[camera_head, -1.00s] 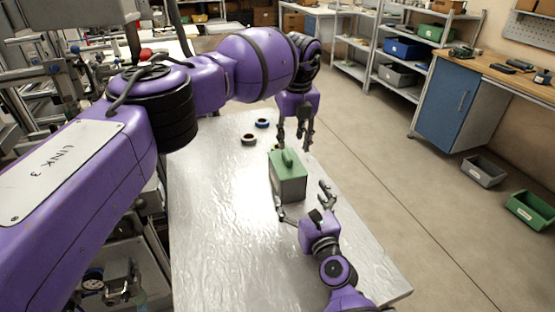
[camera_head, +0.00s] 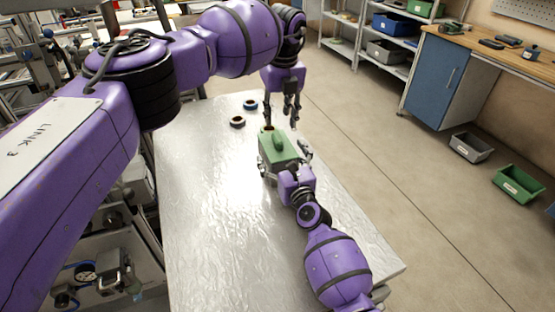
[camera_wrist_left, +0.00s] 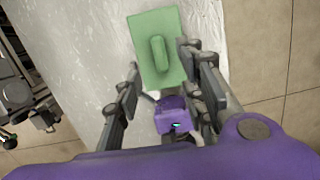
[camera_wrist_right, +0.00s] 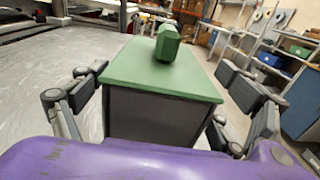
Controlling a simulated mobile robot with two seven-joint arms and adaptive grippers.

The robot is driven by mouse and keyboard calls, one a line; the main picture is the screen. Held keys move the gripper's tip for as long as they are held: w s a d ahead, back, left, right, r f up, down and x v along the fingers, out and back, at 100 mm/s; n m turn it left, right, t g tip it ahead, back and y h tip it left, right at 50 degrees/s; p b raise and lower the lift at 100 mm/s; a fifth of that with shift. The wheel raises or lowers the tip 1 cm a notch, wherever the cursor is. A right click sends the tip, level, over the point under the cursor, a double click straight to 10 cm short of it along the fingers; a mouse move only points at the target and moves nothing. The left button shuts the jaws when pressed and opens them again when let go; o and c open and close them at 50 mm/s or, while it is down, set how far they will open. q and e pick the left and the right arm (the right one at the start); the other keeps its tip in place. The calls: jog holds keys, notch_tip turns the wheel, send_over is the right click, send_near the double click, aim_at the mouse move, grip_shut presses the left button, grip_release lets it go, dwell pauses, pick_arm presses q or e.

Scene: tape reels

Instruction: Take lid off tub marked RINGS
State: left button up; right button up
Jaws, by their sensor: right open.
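A grey tub (camera_wrist_right: 155,118) stands on the metal table with a green lid (camera_head: 279,144) seated on it. The lid has a raised green handle (camera_wrist_right: 167,42) in its middle; it also shows in the left wrist view (camera_wrist_left: 159,54). No lettering is readable on the tub. My left gripper (camera_head: 281,121) points down, open and empty, above the tub's far end. My right gripper (camera_head: 284,160) is open at the tub's near end, with one finger on each side of it. In the right wrist view gaps show beside the tub; contact cannot be told.
A dark reel with a brownish core (camera_head: 237,121) and a blue reel (camera_head: 250,104) lie on the table (camera_head: 215,220) beyond the tub to the left. The table's left and front areas are clear. A blue cabinet (camera_head: 440,85) and bins stand away to the right.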

jog(key=c, duration=1.7)
pick_arm(q)
jog(key=shift+o, duration=0.9)
pick_arm(e)
jog(key=shift+c, duration=0.4)
pick_arm(q)
jog(key=o, duration=0.5)
jog(key=shift+s+a+f, duration=0.3)
jog(key=shift+a+f, duration=0.15)
jog(key=shift+f, duration=0.3)
jog(key=s+r+t, duration=0.2)
jog(key=s+r, duration=0.2)
send_near(271, 144)
jog(key=shift+y, duration=0.4)
jog(key=x, duration=0.5)
jog(key=shift+d+f, duration=0.25)
jog(key=shift+f, duration=0.2)
